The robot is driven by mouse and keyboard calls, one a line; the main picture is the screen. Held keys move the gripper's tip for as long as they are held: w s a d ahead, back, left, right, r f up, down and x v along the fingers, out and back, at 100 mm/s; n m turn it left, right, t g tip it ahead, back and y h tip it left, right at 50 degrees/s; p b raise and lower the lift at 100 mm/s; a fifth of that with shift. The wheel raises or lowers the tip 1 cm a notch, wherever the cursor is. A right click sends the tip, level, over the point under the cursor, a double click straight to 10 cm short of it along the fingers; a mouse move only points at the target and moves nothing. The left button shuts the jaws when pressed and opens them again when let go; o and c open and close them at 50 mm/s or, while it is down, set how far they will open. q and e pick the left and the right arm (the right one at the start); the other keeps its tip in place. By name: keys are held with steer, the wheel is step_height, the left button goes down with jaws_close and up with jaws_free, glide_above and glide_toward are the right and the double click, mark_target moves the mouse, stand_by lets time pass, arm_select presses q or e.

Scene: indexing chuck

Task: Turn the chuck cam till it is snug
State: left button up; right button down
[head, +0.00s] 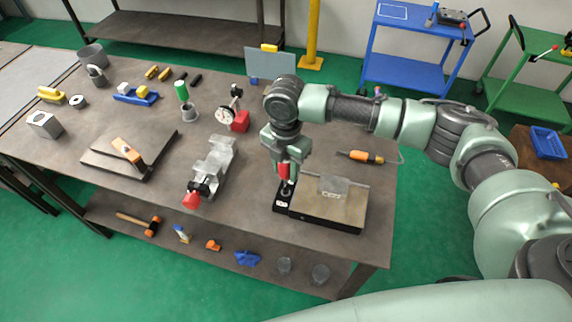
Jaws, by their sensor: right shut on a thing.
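The chuck (348,214) is a flat block with a tan, patterned top near the table's front right edge. A clear or pale grey block (333,186) sits on it. At its left end is a black unit (282,207) with a small white label. My right gripper (286,181) points down over this black unit. It is shut on what looks like the red handle of the chuck cam (284,170). The fingers partly hide the handle and its joint to the black unit, so the cam's angle cannot be read. My left gripper is not in view.
A grey vise (213,170) with a red handle end stands left of the chuck. A dial gauge on a red base (239,121) is behind it. An orange-handled tool (361,157) lies behind the chuck. A plate with an orange-handled tool (127,150) lies farther left.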

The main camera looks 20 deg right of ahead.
steer(key=shift+m+p, duration=0.65)
steer(key=shift+m, duration=0.05)
steer(key=shift+r+m+p, duration=0.1)
steer(key=shift+m+p, duration=1)
steer(key=shift+p, duration=0.2)
steer(key=shift+m+p, duration=0.35)
steer(key=shift+m, duration=0.25)
steer(key=shift+m, duration=1.8)
